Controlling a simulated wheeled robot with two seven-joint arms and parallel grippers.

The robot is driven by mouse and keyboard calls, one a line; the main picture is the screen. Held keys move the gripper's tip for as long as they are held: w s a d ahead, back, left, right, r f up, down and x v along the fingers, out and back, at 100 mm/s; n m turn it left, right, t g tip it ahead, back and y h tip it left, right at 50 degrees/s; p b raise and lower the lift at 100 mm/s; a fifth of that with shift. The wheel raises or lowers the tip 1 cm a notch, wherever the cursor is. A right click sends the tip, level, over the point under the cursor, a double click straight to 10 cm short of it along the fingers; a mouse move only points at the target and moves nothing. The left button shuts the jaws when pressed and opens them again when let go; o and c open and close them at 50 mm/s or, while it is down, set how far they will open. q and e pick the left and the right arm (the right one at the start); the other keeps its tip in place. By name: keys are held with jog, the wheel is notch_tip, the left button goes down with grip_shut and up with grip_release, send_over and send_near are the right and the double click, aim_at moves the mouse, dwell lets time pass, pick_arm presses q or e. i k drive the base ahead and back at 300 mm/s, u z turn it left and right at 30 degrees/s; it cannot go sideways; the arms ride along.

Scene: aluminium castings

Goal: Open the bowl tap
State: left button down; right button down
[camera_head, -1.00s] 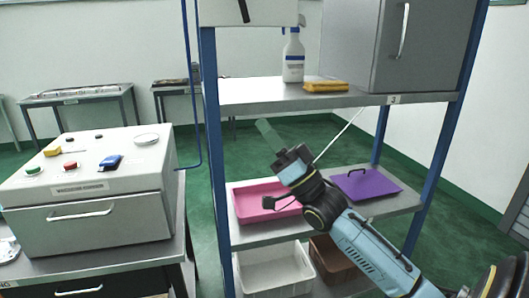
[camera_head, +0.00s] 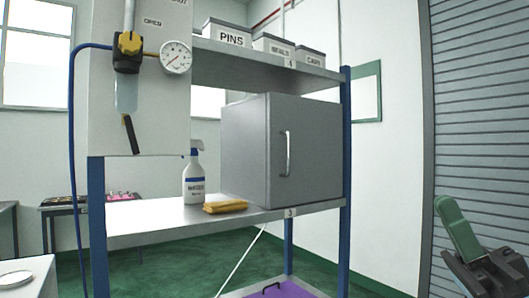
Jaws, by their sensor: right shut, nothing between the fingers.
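The grey-white panel (camera_head: 100,100) at the upper left carries a unit with a yellow knob (camera_head: 130,44), a clear bluish bowl (camera_head: 126,94) and a round pressure gauge (camera_head: 175,57). A black lever (camera_head: 131,134), which looks like the bowl tap, hangs just under the bowl, tilted slightly from vertical. My right gripper (camera_head: 447,206) is at the lower right in front of the slatted grey wall, far from the lever. Its greenish fingers are shut and empty, pointing up and left. My left gripper is not in view.
A blue-posted shelf holds a spray bottle (camera_head: 194,178), a yellow cloth (camera_head: 225,207) and a grey cabinet (camera_head: 281,150). Labelled boxes (camera_head: 227,33) stand on the shelf above. A blue hose (camera_head: 72,150) runs down the left. Open space lies between shelf and gripper.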

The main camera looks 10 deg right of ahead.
aim_at(127, 119)
jog(key=z, duration=0.45)
jog(key=i, duration=0.9)
jog(key=u, duration=2.2)
